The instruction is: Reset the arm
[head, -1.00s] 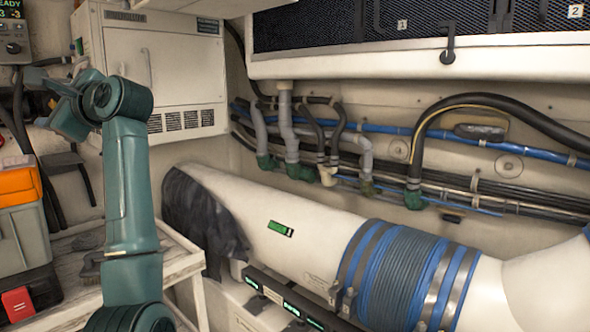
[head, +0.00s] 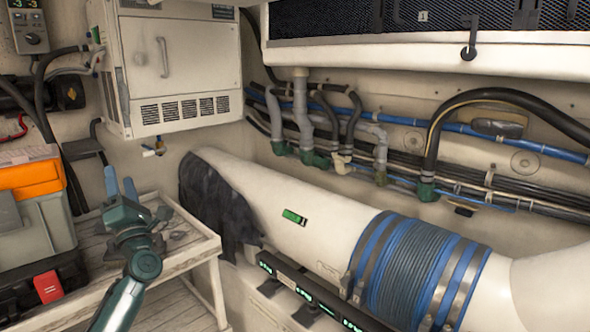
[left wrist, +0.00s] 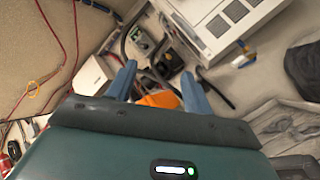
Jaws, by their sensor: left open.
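My left arm (head: 127,295) comes in from the bottom left in the head view, its teal links low and folded forward. My left gripper (head: 121,181) is over the wooden bench, with its two blue-grey fingers apart and pointing up and away. The same fingers show in the left wrist view (left wrist: 158,74), spread with nothing held between them. An orange patch shows behind them there. My right arm and gripper are in neither view.
A toolbox with an orange lid (head: 32,176) stands left of the gripper. The worn wooden bench (head: 185,247) lies below. A white cabinet (head: 190,65) hangs behind. A large white duct (head: 300,225) with blue bands runs right, below wall hoses (head: 400,155).

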